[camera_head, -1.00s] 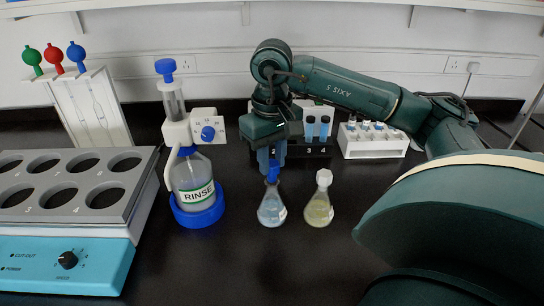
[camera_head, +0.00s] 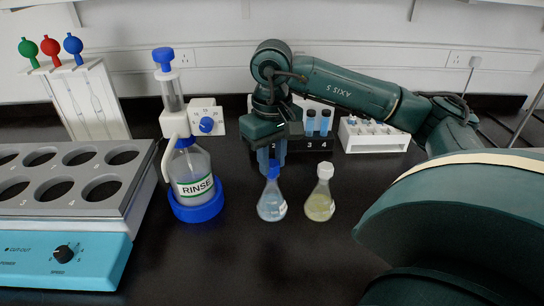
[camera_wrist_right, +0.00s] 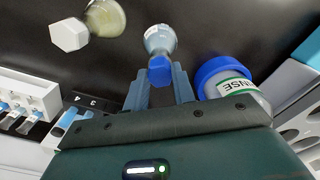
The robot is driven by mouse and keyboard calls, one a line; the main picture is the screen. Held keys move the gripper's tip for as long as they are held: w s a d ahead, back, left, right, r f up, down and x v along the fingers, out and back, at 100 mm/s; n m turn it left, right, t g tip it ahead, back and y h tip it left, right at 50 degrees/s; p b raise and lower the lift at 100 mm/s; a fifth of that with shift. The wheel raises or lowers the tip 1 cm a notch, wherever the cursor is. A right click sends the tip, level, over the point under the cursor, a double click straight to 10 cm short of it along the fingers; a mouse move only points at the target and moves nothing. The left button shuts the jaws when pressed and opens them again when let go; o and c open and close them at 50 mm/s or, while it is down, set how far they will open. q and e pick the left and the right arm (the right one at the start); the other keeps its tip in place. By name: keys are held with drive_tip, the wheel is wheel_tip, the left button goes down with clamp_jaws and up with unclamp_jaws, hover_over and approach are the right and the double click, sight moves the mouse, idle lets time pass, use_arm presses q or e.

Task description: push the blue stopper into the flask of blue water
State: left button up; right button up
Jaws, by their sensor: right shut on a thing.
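The flask of blue water (camera_head: 271,206) stands upright on the black bench, left of the flask of yellowish liquid. The blue stopper (camera_head: 273,171) is at its mouth; I cannot tell how deep it sits. My right gripper (camera_head: 271,160) points down above the flask and is shut on the blue stopper. In the right wrist view the stopper (camera_wrist_right: 160,70) is between the blue-grey fingertips (camera_wrist_right: 160,80), and the flask (camera_wrist_right: 160,38) lies beyond it. My left gripper is not in view.
A white-capped flask (camera_head: 319,205) stands close on the right. The RINSE bottle (camera_head: 193,178) in a blue base is on the left, beside a grey multi-hole bath (camera_head: 140,190). Tube racks (camera_head: 375,143) stand behind. The front bench is clear.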

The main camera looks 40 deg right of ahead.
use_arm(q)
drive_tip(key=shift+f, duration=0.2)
use_arm(e)
drive_tip(key=shift+f, duration=0.25)
drive_tip(key=o, duration=1)
wheel_tip(320, 180, up, 2)
drive_tip(key=shift+w+r, duration=0.1)
drive_tip(key=shift+r, duration=0.05)
use_arm(q)
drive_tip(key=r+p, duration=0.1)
drive_tip(key=p, duration=0.1)
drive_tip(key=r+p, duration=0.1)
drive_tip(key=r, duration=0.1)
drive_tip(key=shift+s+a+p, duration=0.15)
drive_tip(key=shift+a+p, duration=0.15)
drive_tip(key=shift+p, duration=0.05)
use_arm(e)
wheel_tip(320, 180, up, 11)
